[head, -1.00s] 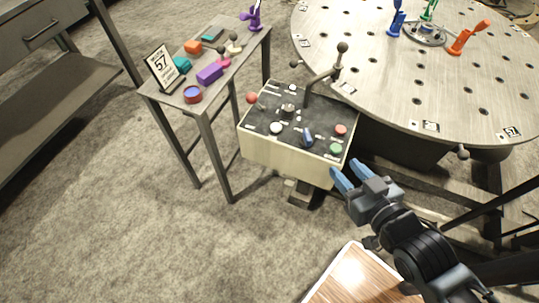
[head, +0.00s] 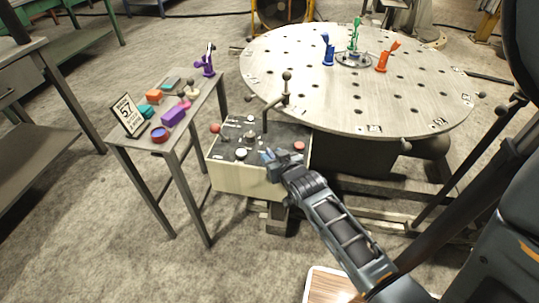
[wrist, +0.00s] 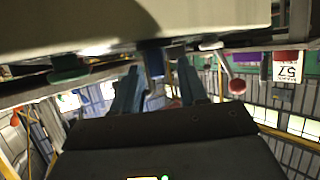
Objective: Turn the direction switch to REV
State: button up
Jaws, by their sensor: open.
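The control box (head: 235,178) has a cream front and a dark top with several controls; its labels are too small to read. My gripper (head: 266,156) is over the front right part of the panel, with its blue fingers apart and empty. A blue knob on that part of the panel is hidden behind my gripper in the head view. In the wrist view, which looks upside down, the fingers (wrist: 157,88) stand either side of a small blue-grey control (wrist: 153,62). I cannot tell whether they touch it, nor which way the direction switch points.
A white button (head: 241,154), a red button (head: 299,147) and a red ball lever (head: 214,128) are on the panel. A bent lever (head: 287,77) rises behind them. A round holed table (head: 400,100) stands behind right, a narrow side table (head: 150,145) left.

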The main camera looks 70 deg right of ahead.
jog(key=shift+x, duration=1.1)
grip_shut()
